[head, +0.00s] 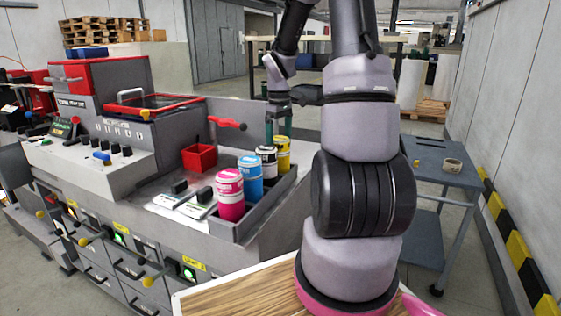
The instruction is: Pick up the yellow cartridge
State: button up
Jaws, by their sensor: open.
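The yellow cartridge (283,153) stands upright at the back right end of a grey tray (249,221) on the machine. It has a dark and white top band. A black-and-white cartridge (266,161), a blue cartridge (249,179) and a magenta cartridge (230,194) stand in a row in front of it. My gripper (279,122) hangs above and just behind the yellow cartridge, pointing down, with greenish fingers. It is open and appears empty. The fingers' lower ends are partly hidden, and I cannot tell if they touch the cartridge.
A red open box (199,157) sits left of the tray, below a red-handled lever (226,123). The grey machine (120,166) fills the left. My arm blocks the centre right.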

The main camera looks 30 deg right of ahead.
aim_at(280, 156)
notch_tip(280, 156, down, 5)
jog(key=shift+s+d+f, duration=0.1)
dwell(0.3)
grip_shut()
